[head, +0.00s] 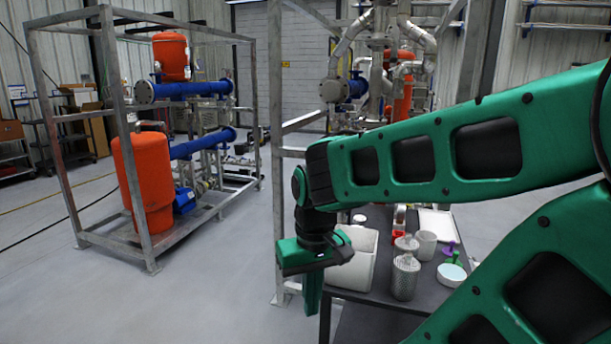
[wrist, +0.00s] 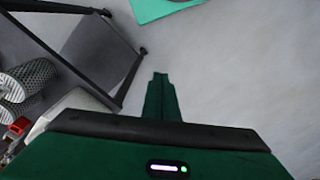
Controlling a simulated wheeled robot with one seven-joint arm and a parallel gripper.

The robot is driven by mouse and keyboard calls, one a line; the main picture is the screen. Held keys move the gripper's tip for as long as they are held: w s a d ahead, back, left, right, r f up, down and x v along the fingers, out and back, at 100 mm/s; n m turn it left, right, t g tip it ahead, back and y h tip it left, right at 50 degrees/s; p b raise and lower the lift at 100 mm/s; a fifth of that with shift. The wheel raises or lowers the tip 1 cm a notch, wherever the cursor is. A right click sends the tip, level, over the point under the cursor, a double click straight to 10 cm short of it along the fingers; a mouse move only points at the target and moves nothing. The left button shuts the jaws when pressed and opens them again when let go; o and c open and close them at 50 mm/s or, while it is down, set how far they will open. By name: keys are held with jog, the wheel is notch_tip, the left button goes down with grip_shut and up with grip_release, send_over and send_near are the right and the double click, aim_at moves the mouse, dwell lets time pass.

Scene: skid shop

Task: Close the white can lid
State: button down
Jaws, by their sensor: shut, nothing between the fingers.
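A white can-like container (head: 357,262) stands at the left end of the dark table, partly hidden behind my gripper. A pale rim shows along its top, but I cannot make out how its lid sits. My gripper (head: 310,312) points down at the left of the container, past the table's left end, and is shut and empty. In the wrist view the closed green fingers (wrist: 160,82) are over bare grey floor. A pale edge (wrist: 78,103) of what looks like the same container shows left of them, partly covered by the gripper body.
A metal skid frame (head: 145,265) with orange tanks stands at left. Floor between is clear.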

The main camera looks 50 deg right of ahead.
jog(key=w+d+r+n+t+h, duration=0.1)
jog(key=w, duration=0.9)
jog(key=w+d+r+n+h, duration=0.1)
jog(key=w+r, duration=0.1)
jog(key=w, duration=0.8)
jog(key=w+d+r+m+g+h, duration=0.1)
jog(key=d+r+m+g, duration=0.15)
jog(key=d, duration=0.55)
jog(key=w+d+r+m+g+h, duration=0.1)
jog(key=d+r+m+g, duration=0.2)
jog(key=d, duration=0.4)
jog(key=w+a+r+m+h, duration=0.25)
jog(key=r+m, duration=0.35)
jog(key=r, duration=1)
jog(key=s+d+f, duration=0.6)
jog(key=f, duration=0.1)
jog(key=shift+s+d, duration=0.25)
jog(key=shift+s, duration=0.15)
